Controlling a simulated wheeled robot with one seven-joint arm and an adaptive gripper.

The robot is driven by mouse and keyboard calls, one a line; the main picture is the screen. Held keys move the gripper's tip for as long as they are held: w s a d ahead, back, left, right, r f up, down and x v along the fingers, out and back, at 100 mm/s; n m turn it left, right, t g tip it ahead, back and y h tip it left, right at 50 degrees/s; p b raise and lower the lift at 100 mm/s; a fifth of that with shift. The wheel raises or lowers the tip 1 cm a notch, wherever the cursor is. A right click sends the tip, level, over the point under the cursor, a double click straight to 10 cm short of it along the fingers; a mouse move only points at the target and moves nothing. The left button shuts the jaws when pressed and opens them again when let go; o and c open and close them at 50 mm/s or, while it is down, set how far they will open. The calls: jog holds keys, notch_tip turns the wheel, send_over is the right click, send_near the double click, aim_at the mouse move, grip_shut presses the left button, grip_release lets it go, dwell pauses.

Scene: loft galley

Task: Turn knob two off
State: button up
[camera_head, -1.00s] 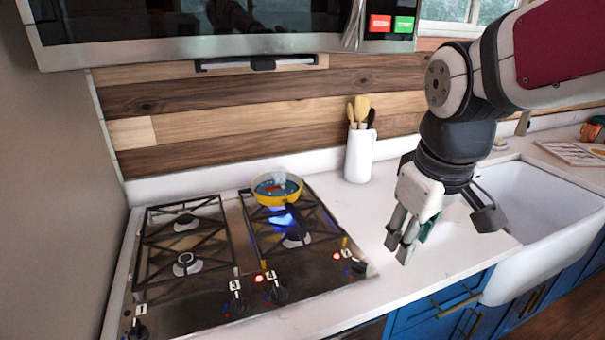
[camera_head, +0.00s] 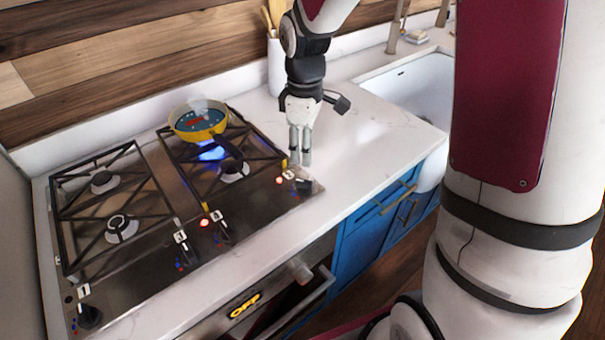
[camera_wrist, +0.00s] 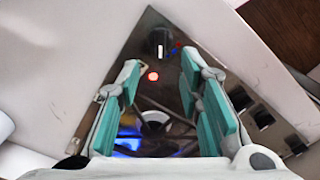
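The knob at the right end of the stove (camera_head: 304,186), seemingly knob two, is black with a small label beside it; I cannot read its number clearly. A red light (camera_head: 279,180) glows next to it. In the wrist view the knob (camera_wrist: 160,41) has a white pointer mark, and the red light (camera_wrist: 153,76) shows near it. My gripper (camera_head: 300,160) hangs fingers down above the counter by this knob. The wrist view shows my gripper (camera_wrist: 171,76) open and empty, its teal pads apart, with the knob ahead of the fingertips.
A yellow pan (camera_head: 197,121) sits on the back right burner over a blue flame, its handle pointing forward. Knobs three (camera_head: 181,252) and four (camera_head: 218,232) are mid-panel, with another red light (camera_head: 204,223). A utensil holder (camera_head: 275,66) stands behind my arm. The sink (camera_head: 408,95) is right.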

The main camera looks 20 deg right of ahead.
aim_at(304, 181)
notch_tip(304, 181, down, 10)
jog(key=shift+r, duration=0.2)
grip_shut()
